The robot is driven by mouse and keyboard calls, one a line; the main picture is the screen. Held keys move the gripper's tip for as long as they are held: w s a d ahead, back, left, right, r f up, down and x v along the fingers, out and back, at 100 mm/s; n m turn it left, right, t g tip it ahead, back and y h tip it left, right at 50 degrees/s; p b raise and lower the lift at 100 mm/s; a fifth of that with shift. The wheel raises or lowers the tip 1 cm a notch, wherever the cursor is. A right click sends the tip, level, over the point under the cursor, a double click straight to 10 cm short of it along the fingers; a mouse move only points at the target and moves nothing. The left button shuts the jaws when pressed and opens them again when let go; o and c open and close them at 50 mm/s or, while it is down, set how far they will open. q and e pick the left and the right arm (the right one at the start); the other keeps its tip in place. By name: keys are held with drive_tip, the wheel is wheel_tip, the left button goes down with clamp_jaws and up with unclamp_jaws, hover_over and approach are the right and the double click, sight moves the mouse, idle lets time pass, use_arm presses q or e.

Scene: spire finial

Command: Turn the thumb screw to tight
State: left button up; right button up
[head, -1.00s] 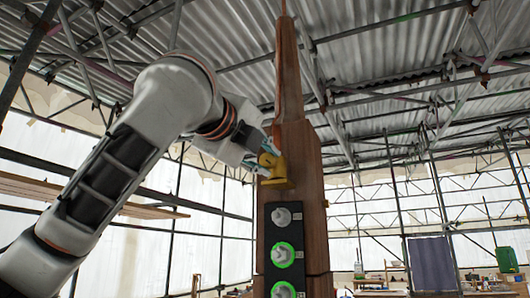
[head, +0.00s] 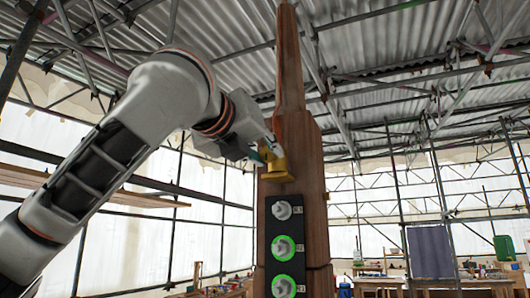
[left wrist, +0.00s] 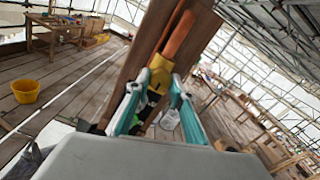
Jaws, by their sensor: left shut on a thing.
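A wooden spire (head: 292,130) stands upright in the middle of the head view. A yellow fitting (head: 276,170), which I take to be the thumb screw, sits on its front face and shows again in the left wrist view (left wrist: 160,68). My left gripper (head: 266,150) is at the fitting's upper left, its teal fingers (left wrist: 155,90) closed in on either side of the yellow part. The fingers hide some of it, so the exact contact is unclear. My right gripper is not in view.
Below the fitting, a black panel (head: 300,225) carries grey knobs; the lower two have lit green rings (head: 284,248). Scaffolding surrounds the spire. A workbench (head: 380,283) stands behind at the right. The left wrist view shows a yellow bucket (left wrist: 25,91) on the plank floor.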

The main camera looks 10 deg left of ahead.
use_arm(q)
drive_tip(key=shift+m, duration=0.3)
drive_tip(key=o, duration=1.1)
drive_tip(key=shift+s, duration=0.1)
drive_tip(key=s+a, duration=0.2)
drive_tip(key=s, duration=0.9)
drive_tip(key=shift+s+a, duration=0.15)
drive_tip(key=shift+s, duration=0.2)
